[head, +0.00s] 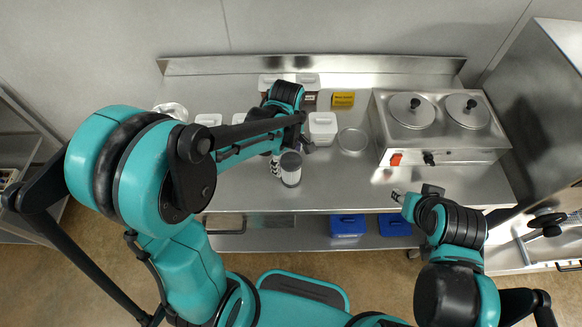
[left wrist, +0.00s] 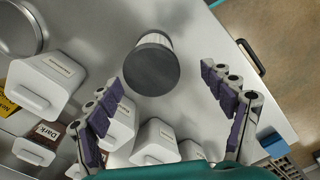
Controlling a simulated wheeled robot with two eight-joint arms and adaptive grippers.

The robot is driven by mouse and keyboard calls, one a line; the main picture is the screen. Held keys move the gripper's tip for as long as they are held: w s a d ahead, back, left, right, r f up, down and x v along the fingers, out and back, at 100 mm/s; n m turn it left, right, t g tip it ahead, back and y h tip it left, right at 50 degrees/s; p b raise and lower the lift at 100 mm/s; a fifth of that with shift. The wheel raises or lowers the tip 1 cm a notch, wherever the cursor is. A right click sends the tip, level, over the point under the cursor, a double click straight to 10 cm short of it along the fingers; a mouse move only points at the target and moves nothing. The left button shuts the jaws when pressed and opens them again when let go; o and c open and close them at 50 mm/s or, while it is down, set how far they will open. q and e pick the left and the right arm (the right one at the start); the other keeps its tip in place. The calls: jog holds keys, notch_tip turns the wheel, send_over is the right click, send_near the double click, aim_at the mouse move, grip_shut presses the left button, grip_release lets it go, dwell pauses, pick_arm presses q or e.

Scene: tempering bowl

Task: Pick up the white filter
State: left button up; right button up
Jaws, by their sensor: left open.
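The white filter (head: 291,176) appears to be the upright cylinder with a dark grey top and pale sides on the steel counter. In the left wrist view its round grey top (left wrist: 152,70) faces me, with a strip of pale side above it. My left gripper (head: 290,152) is just beside it on its far side in the head view. In the left wrist view the purple-padded fingers (left wrist: 170,85) are wide apart with nothing gripped, and the cylinder lies ahead between their lines. My right gripper (head: 415,194) hangs near the counter's front edge, away from the filter; its jaws are unclear.
White lidded tubs (head: 323,128) stand behind the filter; one dark container is labelled "Dark" (left wrist: 47,131). A round metal bowl (head: 353,141) and a two-lidded steel warmer (head: 440,125) stand to the right. Blue boxes (head: 347,225) are on the lower shelf. Counter right of the filter is clear.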

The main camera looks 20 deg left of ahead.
pick_arm(q)
jog(key=f+b, duration=0.1)
jog(key=f, duration=0.4)
jog(key=f+b, duration=0.1)
jog(key=f, duration=0.1)
jog(key=shift+w+d+f+b, duration=0.3)
jog(key=shift+w+d+f, duration=0.05)
jog(key=shift+w+f, duration=0.05)
jog(key=c, duration=1.3)
